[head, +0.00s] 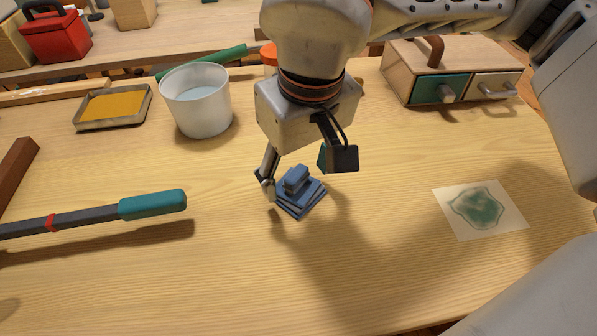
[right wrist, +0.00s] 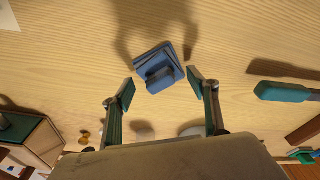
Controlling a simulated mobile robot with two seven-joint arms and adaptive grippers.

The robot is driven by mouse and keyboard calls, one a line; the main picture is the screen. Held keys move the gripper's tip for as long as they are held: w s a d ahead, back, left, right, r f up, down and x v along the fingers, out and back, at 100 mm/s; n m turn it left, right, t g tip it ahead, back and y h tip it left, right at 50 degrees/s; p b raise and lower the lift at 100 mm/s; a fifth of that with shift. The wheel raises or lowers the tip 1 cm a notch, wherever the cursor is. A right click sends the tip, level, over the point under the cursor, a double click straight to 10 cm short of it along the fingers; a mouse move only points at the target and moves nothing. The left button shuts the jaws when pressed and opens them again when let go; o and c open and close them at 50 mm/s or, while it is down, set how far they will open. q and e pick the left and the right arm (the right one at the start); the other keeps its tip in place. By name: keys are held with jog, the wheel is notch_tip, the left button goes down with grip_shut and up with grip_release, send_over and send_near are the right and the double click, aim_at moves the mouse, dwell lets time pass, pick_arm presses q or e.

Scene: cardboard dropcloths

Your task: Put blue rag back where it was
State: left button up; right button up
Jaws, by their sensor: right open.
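The blue rag (head: 301,194) is a small folded stack with a raised lump on top, on the wooden table in the head view. It also shows in the right wrist view (right wrist: 158,67), just beyond the fingertips. My right gripper (head: 296,172) is open above and around the near side of the rag. In the wrist view its two green-padded fingers (right wrist: 160,88) stand apart on either side of the rag, with nothing held. A white sheet with a green blotch (head: 479,210) lies flat at the right of the table. My left gripper is not in view.
A white bucket (head: 196,99), a tray of orange-yellow paint (head: 113,106) and a small drawer box (head: 452,75) stand toward the back. A teal-handled tool (head: 153,204) is at the left. The front middle of the table is clear.

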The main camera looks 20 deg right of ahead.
aim_at(303, 196)
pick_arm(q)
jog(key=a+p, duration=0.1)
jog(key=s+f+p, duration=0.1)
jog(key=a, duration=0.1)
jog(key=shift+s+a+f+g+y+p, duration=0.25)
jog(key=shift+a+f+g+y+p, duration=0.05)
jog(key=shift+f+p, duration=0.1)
pick_arm(e)
notch_tip(303, 196, up, 11)
jog(key=s, duration=0.1)
jog(key=shift+s, duration=0.35)
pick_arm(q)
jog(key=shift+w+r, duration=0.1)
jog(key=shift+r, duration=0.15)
pick_arm(e)
jog(key=shift+f, duration=0.1)
